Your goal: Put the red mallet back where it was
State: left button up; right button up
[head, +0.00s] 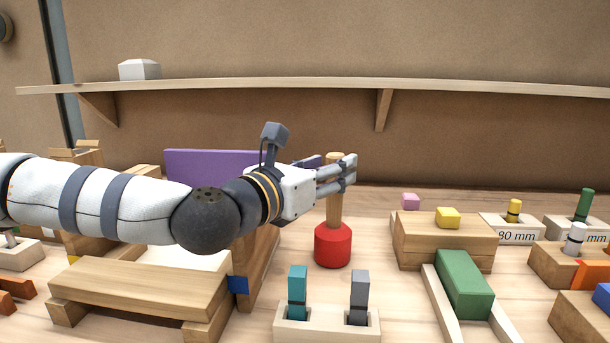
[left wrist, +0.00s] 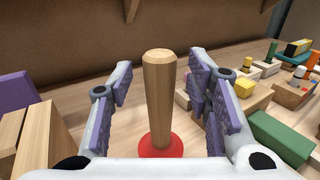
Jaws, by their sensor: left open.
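The red mallet (head: 332,247) stands upright on the table, red head down and wooden handle up, in the head view. In the left wrist view its handle (left wrist: 160,95) rises between the purple-padded fingers, with the red head (left wrist: 161,148) below. My left gripper (head: 345,172) is level with the upper handle, and its fingers are open around it. In the left wrist view the open gripper (left wrist: 163,92) shows a gap on both sides of the handle. My right gripper is not in view.
A holder (head: 327,325) with a teal and a grey peg stands in front of the mallet. A wooden block (head: 445,240) with a yellow piece is to the right, beside a green block (head: 464,284). A wooden bench (head: 140,287) is at left. A shelf (head: 300,86) runs along the wall.

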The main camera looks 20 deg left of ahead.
pick_arm(q)
jog(key=p+v, duration=0.2)
jog(key=v, duration=0.7)
jog(key=shift+s+p, duration=0.2)
jog(key=shift+p, duration=0.2)
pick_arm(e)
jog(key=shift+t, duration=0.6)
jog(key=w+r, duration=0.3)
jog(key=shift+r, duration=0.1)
